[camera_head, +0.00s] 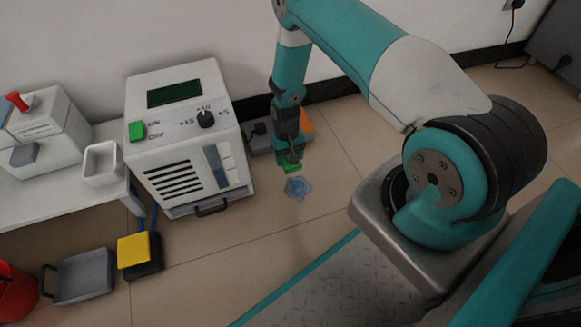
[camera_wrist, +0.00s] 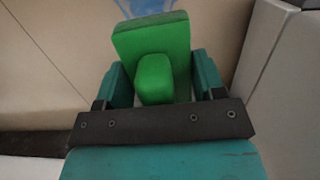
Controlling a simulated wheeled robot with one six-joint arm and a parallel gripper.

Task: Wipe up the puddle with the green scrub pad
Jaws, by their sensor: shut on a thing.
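The green scrub pad (camera_wrist: 151,40) is a flat block with a raised grip (camera_wrist: 154,78) in the wrist view. My gripper (camera_wrist: 154,84) is shut on that grip, with one finger on each side. In the head view the pad (camera_head: 289,168) shows under my gripper (camera_head: 288,160), which points down. The puddle (camera_head: 298,188) is a small blue patch on the tiled floor, just below and in front of the pad in the picture. I cannot tell from the views whether the pad touches the floor. A light blue area (camera_wrist: 150,6) shows past the pad's far edge in the wrist view.
A white machine (camera_head: 185,140) with a green button and dial stands left of my gripper. A grey and orange object (camera_head: 306,122) lies behind it by the wall. Floor around the puddle is clear.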

